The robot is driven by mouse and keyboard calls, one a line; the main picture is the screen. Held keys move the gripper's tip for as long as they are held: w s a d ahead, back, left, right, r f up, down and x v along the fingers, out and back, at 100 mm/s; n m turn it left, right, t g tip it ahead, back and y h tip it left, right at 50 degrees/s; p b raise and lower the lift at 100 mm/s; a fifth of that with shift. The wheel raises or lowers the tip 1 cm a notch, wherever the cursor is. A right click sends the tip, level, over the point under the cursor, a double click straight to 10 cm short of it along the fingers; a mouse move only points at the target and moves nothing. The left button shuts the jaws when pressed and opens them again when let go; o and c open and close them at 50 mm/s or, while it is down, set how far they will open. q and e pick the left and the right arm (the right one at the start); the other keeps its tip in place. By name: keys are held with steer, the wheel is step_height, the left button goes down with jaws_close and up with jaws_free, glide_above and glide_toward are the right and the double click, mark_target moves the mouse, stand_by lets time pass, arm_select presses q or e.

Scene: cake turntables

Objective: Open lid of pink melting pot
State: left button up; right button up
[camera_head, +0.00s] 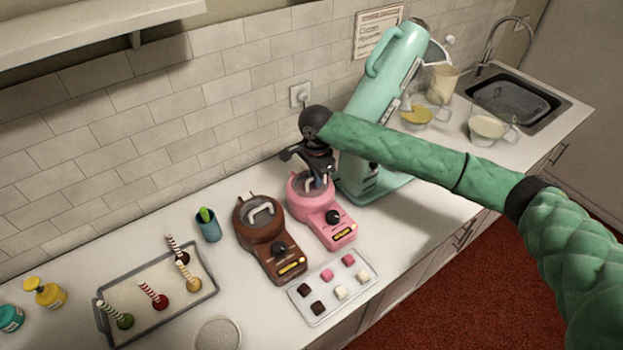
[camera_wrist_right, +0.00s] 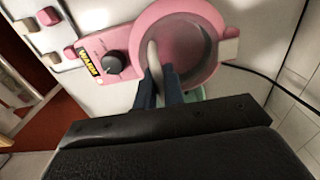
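The pink melting pot (camera_head: 333,222) stands on the counter, with its dial and yellow label toward the front. It fills the upper part of the right wrist view (camera_wrist_right: 130,37). Its clear round lid (camera_wrist_right: 185,40) lies flat over the bowl and looks closed. A pale curved lid handle (camera_wrist_right: 153,60) rises from the lid. My left gripper is not in view.
A brown melting pot (camera_head: 262,232) stands just left of the pink one. A mint-green machine (camera_head: 385,90) stands close on the right. A tray of small cubes (camera_head: 325,302) lies in front. Another tray (camera_head: 150,262) with decorated treats lies left. A tiled wall is behind.

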steer(key=shift+w+a+r, duration=0.2)
steer(key=shift+w+r, duration=0.1)
steer(key=shift+r, duration=0.25)
steer(key=shift+w+a+r, duration=0.2)
steer(key=shift+w+r, duration=0.05)
steer(key=shift+r, duration=0.25)
steer(key=shift+w+a+r, duration=0.65)
steer(key=shift+w+r, duration=0.15)
steer(key=shift+r, duration=0.15)
steer(key=shift+w+a+r, duration=0.35)
steer(key=shift+w, duration=0.2)
steer(key=shift+w+a+r, duration=0.35)
steer(key=shift+w, duration=0.15)
steer(key=shift+w+a+f, duration=0.25)
steer(key=shift+w+a, duration=0.8)
steer(key=shift+w, duration=0.4)
steer(key=shift+w+a+f, duration=0.25)
steer(key=shift+w+a, duration=0.8)
steer(key=shift+w, duration=0.4)
steer(key=shift+w+a+f, duration=0.25)
steer(key=shift+w+a, duration=0.8)
steer(key=shift+w, duration=0.4)
steer(key=o, duration=1.2)
steer(key=shift+o, duration=0.2)
steer(key=shift+r, duration=0.1)
